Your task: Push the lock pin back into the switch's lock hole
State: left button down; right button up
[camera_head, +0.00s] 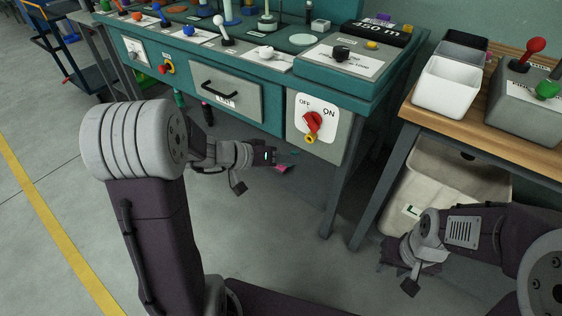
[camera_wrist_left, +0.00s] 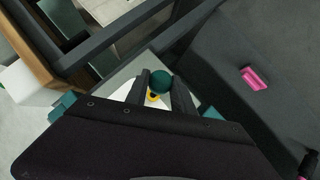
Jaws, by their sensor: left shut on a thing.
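The red rotary switch (camera_head: 312,122) sits on a white OFF/ON plate on the bench's front, with a yellow part (camera_head: 310,138) at its lower end. My left gripper (camera_head: 281,158) is in front of and below the bench front, left of the switch. In the left wrist view its fingers (camera_wrist_left: 160,92) are shut on a dark green ball-ended piece (camera_wrist_left: 161,81), which seems to be the lock pin. A yellow ring with a dark centre (camera_wrist_left: 153,97) shows just behind it; contact cannot be told. My right gripper (camera_head: 398,268) hangs low at the right; its jaws are unclear.
The teal bench (camera_head: 270,119) has a drawer with a black handle (camera_head: 219,89). A wooden table (camera_head: 480,112) with bins and a grey control box (camera_head: 540,110) stands right. A cream bin (camera_head: 440,180) is beneath it. A small pink thing (camera_wrist_left: 255,77) shows in the wrist view.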

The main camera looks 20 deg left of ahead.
aim_at(294, 152)
pick_arm(q)
jog(key=shift+w, duration=0.2)
jog(key=shift+w+d+b, duration=0.3)
jog(key=shift+w+b, duration=0.1)
jog(key=shift+w, duration=0.2)
jog(key=shift+w+d, duration=0.2)
jog(key=shift+w, duration=0.4)
jog(key=shift+w+d, duration=0.2)
jog(key=shift+w, duration=0.35)
jog(key=shift+w+b, duration=0.1)
jog(key=shift+b, duration=0.35)
jog(key=shift+w+d, duration=0.1)
jog(key=shift+w, duration=0.1)
jog(key=shift+b, duration=0.3)
jog(key=shift+w+d+b, duration=0.1)
jog(key=shift+w+b, duration=0.15)
jog(key=shift+b, duration=0.1)
jog(key=shift+w, duration=0.15)
